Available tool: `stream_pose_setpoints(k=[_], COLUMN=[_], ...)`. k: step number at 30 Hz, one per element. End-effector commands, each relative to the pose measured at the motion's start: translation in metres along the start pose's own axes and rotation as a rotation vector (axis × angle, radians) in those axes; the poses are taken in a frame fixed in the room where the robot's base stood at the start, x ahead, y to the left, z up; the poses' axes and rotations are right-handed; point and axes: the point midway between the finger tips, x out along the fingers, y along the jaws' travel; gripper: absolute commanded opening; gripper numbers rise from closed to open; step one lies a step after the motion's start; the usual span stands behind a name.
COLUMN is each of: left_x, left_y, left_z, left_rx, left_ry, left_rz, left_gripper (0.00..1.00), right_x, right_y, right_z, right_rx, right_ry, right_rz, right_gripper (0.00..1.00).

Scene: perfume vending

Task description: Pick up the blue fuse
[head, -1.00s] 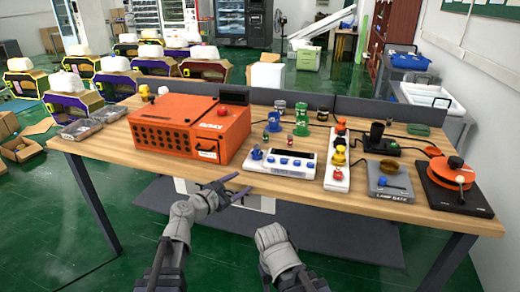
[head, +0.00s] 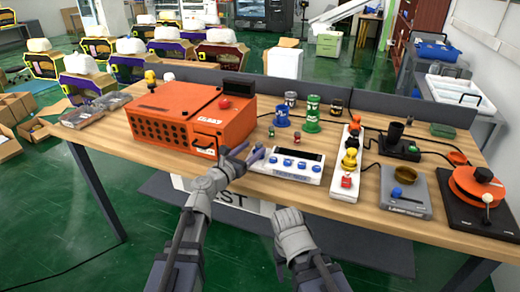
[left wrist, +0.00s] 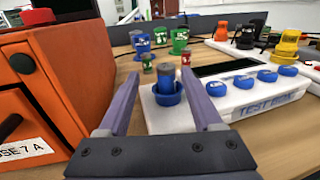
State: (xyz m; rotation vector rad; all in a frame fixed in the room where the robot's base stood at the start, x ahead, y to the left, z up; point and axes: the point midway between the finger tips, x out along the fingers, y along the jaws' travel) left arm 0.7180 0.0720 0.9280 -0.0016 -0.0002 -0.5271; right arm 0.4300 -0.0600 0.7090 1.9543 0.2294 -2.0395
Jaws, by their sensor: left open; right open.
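The blue fuse (left wrist: 166,75), a small upright cylinder with a greyish upper part, stands in a blue ring socket at the left end of the white test panel (left wrist: 215,112). In the head view the fuse is mostly hidden by my left gripper (head: 247,155). In the left wrist view my left gripper (left wrist: 162,82) is open, its two purple-grey fingers pointing forward on either side of the fuse's line, apart from it. Its jaws are empty. My right gripper (head: 291,232) is low in front of the table; its fingertips are hard to see.
The orange box (head: 180,118) stands close on the left. A green fuse (left wrist: 147,62) and a red fuse (left wrist: 186,60) stand behind the socket. Blue (head: 282,116) and green (head: 312,114) jars are further back. A white strip (head: 340,180) lies right of the panel.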

Motion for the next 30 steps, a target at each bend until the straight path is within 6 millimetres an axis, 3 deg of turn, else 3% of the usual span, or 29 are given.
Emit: stream_pose_setpoints(k=[3,11,20,27,30], left_x=[0.013,0.023,0.064,0.064,0.064], left_y=[0.0,-0.003,-0.007,-0.008,-0.008], left_z=[0.0,0.0,0.0,0.0,0.0], left_rx=[0.001,0.001,0.001,0.001,0.001], left_ry=[0.0,0.0,0.001,0.002,0.002], left_rz=[-0.001,-0.002,-0.001,0.0,0.0], left_gripper=[0.67,0.67,0.67,0.67,0.56], right_x=[0.0,0.0,0.0,0.0,0.0], right_y=[0.0,0.0,0.0,0.0,0.0], right_z=[0.0,0.0,0.0,0.0,0.0], right_rx=[0.0,0.0,0.0,0.0,0.0], right_ry=[0.0,0.0,0.0,0.0,0.0], right_rz=[0.0,0.0,0.0,0.0,0.0], right_gripper=[0.6,0.6,0.6,0.6,0.6])
